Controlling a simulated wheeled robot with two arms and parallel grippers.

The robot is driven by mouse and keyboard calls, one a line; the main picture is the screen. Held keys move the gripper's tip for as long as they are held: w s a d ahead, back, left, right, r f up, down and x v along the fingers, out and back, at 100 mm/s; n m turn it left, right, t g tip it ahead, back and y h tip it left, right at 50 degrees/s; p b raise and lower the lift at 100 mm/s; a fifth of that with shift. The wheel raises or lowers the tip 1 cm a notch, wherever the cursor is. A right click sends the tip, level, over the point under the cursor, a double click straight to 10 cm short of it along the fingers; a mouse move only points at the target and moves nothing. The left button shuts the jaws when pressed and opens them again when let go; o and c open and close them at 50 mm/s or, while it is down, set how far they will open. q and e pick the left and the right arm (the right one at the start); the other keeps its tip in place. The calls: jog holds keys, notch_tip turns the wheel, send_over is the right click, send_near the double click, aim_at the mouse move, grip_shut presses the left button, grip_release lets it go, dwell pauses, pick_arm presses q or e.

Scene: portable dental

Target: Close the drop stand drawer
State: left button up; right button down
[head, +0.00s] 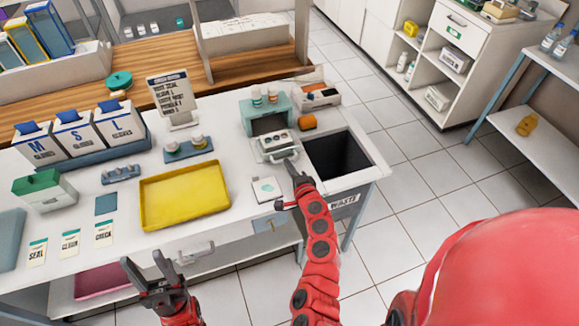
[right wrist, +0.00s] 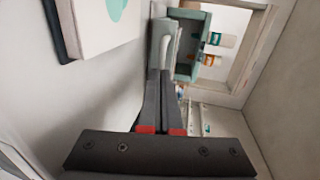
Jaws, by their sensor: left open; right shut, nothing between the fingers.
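The teal drop stand (head: 283,105) stands on the white counter with small bottles on top. Its grey drawer (head: 265,144) is pulled out toward me, with small items in it and a pale handle (head: 284,156) at its front. My right gripper (head: 293,166) is shut and empty, its tips right by the drawer's handle; I cannot tell whether they touch. In the right wrist view the shut fingers (right wrist: 163,75) point toward the drawer front (right wrist: 157,40) and the stand (right wrist: 187,66). My left gripper (head: 145,264) is open and empty, in front of the counter.
The dark waste opening (head: 338,158) lies just right of the drawer. An orange object (head: 308,121) and a small box (head: 317,95) are close to the stand. A white card (head: 266,189) and yellow tray (head: 183,194) lie to the left. A sign (head: 172,95) stands behind.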

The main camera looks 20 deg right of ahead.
aim_at(275, 135)
jog(key=b+x, duration=0.1)
jog(key=x, duration=0.2)
jog(key=r+x, duration=0.1)
jog(key=x, duration=0.3)
jog(key=r+b+x, duration=0.1)
jog(key=x, duration=0.3)
jog(key=shift+w+b, duration=0.35)
jog(key=shift+w, duration=0.15)
jog(key=shift+w+d+r, duration=0.15)
jog(key=shift+r, duration=0.3)
jog(key=shift+r, duration=0.1)
